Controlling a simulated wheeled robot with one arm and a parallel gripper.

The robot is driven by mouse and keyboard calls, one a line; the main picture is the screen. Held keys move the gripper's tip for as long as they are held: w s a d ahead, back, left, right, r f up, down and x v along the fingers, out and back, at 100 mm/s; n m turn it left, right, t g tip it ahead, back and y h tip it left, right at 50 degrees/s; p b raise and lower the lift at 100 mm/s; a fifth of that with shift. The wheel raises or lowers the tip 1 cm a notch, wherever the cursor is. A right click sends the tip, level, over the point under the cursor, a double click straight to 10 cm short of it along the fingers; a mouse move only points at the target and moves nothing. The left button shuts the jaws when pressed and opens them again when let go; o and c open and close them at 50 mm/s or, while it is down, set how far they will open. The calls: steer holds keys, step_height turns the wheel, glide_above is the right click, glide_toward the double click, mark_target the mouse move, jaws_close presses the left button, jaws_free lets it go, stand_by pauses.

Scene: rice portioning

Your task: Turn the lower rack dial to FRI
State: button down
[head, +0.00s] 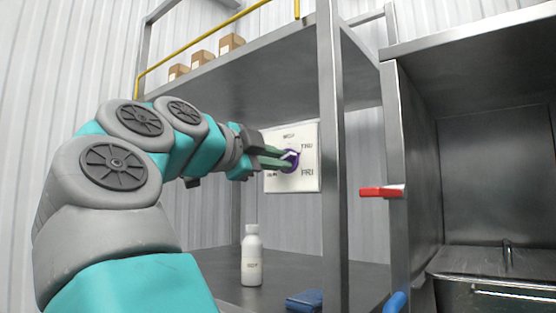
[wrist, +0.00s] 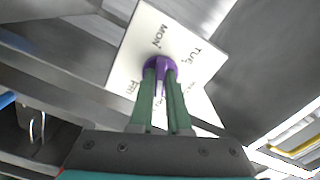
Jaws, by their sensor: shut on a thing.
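The purple dial (head: 294,167) sits on a white square panel (head: 307,133) behind the rack. In the head view, WED is at the panel's top, THU at upper right and FRI at lower right. My gripper (head: 287,160) is shut on the dial, its green fingers on either side of the knob. In the wrist view, the dial (wrist: 149,63) shows beyond the fingertips (wrist: 160,70), with MON, TUE and FRI readable on the panel (wrist: 150,22). The fingers hide part of the dial. A pale mark on it seems to point toward THU, but this is hard to tell.
Several brown boxes (head: 231,43) are on the upper shelf. A metal post (head: 333,200) stands right of the panel; a red handle (head: 381,192) is farther right.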

steer(key=m, duration=1)
steer(key=shift+f+m, duration=0.1)
steer(key=shift+m, duration=0.2)
stand_by(0.4)
steer(key=c, duration=0.9)
jaws_free()
steer(key=v, duration=0.7)
steer(key=shift+s+a, duration=0.25)
steer(key=shift+s, duration=0.1)
